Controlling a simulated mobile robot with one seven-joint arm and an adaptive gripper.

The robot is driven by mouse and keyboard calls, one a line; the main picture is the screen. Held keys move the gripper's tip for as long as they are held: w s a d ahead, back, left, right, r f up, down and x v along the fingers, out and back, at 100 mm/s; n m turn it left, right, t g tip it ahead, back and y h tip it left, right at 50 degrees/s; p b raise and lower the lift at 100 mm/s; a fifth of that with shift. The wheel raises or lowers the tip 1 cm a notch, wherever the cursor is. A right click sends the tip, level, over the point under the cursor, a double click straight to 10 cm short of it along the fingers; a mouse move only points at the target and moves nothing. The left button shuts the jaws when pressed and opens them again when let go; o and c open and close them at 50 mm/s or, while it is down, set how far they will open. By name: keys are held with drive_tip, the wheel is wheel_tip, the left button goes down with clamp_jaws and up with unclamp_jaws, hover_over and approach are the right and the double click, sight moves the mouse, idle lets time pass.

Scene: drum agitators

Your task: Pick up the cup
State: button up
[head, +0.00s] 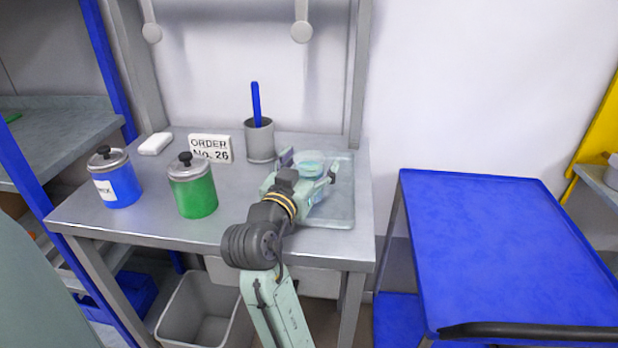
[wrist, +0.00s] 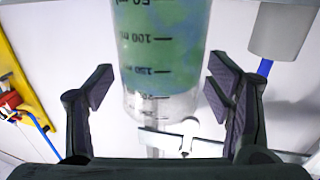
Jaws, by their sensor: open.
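The cup (head: 312,158) is clear, with measuring marks and blue-green contents. It stands at the right side of the metal table, at a pale tray (head: 343,212). My gripper (head: 309,168) is at the cup, its fingers open on either side. In the wrist view the picture is upside down, and the cup (wrist: 162,50) shows between the two spread dark fingers (wrist: 162,88). Gaps show between the cup and both fingers there. My gripper and wrist hide part of the cup in the head view.
A grey holder (head: 260,142) with a blue stick stands behind-left of the cup. A green canister (head: 194,192), a blue canister (head: 117,184), an order sign (head: 211,148) and a white block (head: 155,143) are further left. A blue cart (head: 500,240) with a clear top stands right.

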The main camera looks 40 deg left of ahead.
drive_tip(key=c, duration=1.5)
drive_tip(key=shift+o, duration=0.2)
drive_tip(key=shift+r, duration=0.15)
drive_tip(key=s+d+r+b, duration=0.2)
drive_tip(key=s+d+b, duration=0.1)
drive_tip(key=s, duration=0.4)
drive_tip(key=s+d+r+b, duration=0.2)
drive_tip(key=s+d+b, duration=0.2)
drive_tip(key=s+b, duration=0.2)
drive_tip(key=shift+s+r, duration=0.35)
drive_tip(key=shift+s, duration=0.25)
drive_tip(key=shift+s, duration=0.1)
idle(0.3)
